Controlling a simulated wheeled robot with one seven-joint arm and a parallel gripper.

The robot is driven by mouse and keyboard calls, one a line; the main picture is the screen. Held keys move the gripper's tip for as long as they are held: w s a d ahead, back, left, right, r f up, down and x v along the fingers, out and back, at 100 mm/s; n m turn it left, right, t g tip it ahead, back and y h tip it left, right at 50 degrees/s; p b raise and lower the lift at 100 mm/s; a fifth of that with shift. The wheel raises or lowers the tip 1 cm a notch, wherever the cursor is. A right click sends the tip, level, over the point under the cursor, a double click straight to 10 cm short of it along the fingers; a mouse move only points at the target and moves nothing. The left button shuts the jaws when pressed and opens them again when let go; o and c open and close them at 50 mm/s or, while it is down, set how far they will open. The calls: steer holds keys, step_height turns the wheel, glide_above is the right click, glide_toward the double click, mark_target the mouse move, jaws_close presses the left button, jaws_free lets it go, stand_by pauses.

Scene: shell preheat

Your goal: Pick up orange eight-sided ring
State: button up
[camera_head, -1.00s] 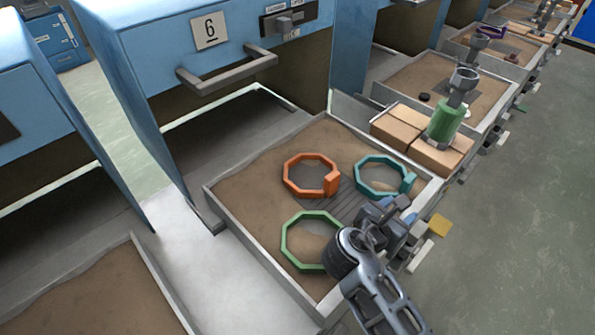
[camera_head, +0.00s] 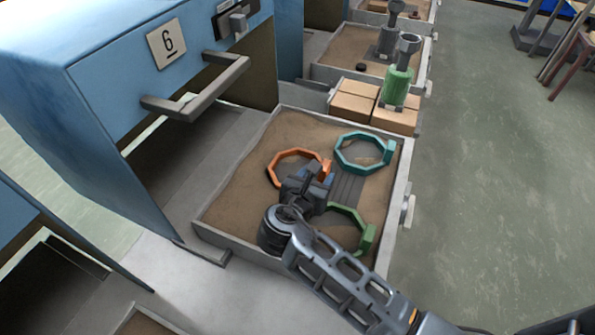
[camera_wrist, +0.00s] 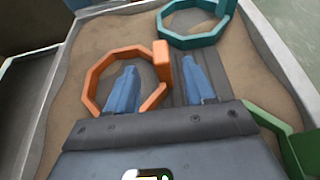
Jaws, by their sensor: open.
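The orange eight-sided ring (camera_head: 284,155) lies in the sand tray, left of the teal ring. In the wrist view the orange ring (camera_wrist: 96,73) is just ahead of my gripper, with its raised block at the right (camera_wrist: 162,62). My gripper (camera_head: 318,172) is over the tray, partly covering the near right side of the orange ring. In the wrist view the two blue fingers of my gripper (camera_wrist: 163,86) are apart and empty. The left finger appears over the ring's opening and the right finger outside it, past the block. Their height above the ring is unclear.
A teal ring (camera_head: 345,138) lies at the back right of the tray (camera_head: 404,165). A green ring (camera_head: 366,236) lies at the front right, partly hidden by my arm. Cardboard-coloured blocks (camera_head: 355,101) and a green cylinder (camera_head: 396,84) stand behind. A blue cabinet (camera_head: 105,100) with a handle (camera_head: 197,97) is at left.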

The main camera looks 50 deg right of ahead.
mark_target(325, 164)
steer(key=x, duration=0.6)
steer(key=shift+d, duration=0.35)
steer(key=shift+c, duration=0.3)
jaws_close()
